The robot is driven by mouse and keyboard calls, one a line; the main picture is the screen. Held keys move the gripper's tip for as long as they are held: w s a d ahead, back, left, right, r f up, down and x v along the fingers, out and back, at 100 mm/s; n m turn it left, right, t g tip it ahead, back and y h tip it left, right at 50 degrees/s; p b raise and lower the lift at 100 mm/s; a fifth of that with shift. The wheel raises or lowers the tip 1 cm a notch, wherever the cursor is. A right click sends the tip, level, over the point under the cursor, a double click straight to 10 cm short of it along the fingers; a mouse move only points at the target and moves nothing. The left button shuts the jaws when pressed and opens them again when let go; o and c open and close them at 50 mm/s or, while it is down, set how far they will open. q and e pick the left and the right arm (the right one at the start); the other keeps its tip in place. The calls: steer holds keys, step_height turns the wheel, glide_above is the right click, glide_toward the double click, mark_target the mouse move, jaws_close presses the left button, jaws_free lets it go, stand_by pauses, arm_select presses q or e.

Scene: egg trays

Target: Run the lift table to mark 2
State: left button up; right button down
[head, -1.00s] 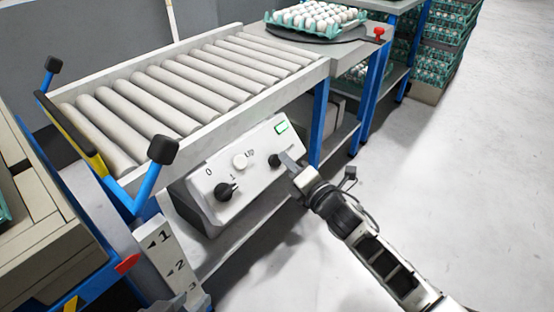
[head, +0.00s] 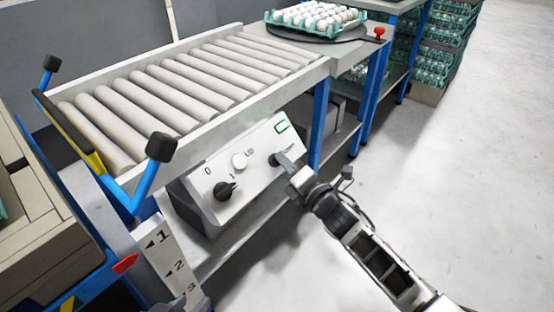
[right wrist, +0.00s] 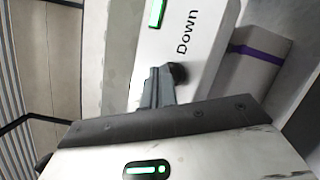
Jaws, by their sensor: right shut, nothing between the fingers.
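The control box (head: 252,183) under the roller conveyor has a rotary knob (head: 225,191) by the labels 0 and 1, a white Up button (head: 239,160), a black Down button (head: 273,160) and a green-framed display (head: 282,127). My right gripper (head: 286,162) is shut and empty, with its fingertips at the Down button. In the right wrist view its fingers (right wrist: 156,88) meet the black button (right wrist: 178,73); how deep it is pressed cannot be told. A scale (head: 167,258) shows 1, 2 and 3. A red pointer (head: 125,264) stands left of it, below mark 1, near mark 2's height. My left gripper is out of view.
The roller conveyor (head: 225,112) has blue posts with black caps. A beige stack (head: 48,235) on a blue frame stands at the left. An egg tray (head: 345,28) sits on a dark turntable behind. Crates (head: 440,60) stand at the back right. The floor at right is clear.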

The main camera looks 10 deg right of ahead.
steer(key=shift+w+a+f+b, duration=0.2)
steer(key=shift+f+b, duration=0.1)
steer(key=shift+f, duration=0.05)
stand_by(1.9)
steer(key=shift+d+r, duration=0.1)
steer(key=shift+r, duration=0.05)
stand_by(1.8)
steer(key=shift+s+d+r+p, duration=0.4)
steer(key=shift+s+r+p, duration=0.15)
steer(key=shift+p, duration=0.35)
steer(key=shift+s+d+r+p, duration=0.6)
steer(key=shift+s+r+p, duration=0.2)
steer(key=shift+p, duration=0.25)
steer(key=shift+s+d+r+p, duration=0.55)
steer(key=shift+s+r+p, duration=0.1)
steer(key=shift+r+p, duration=0.35)
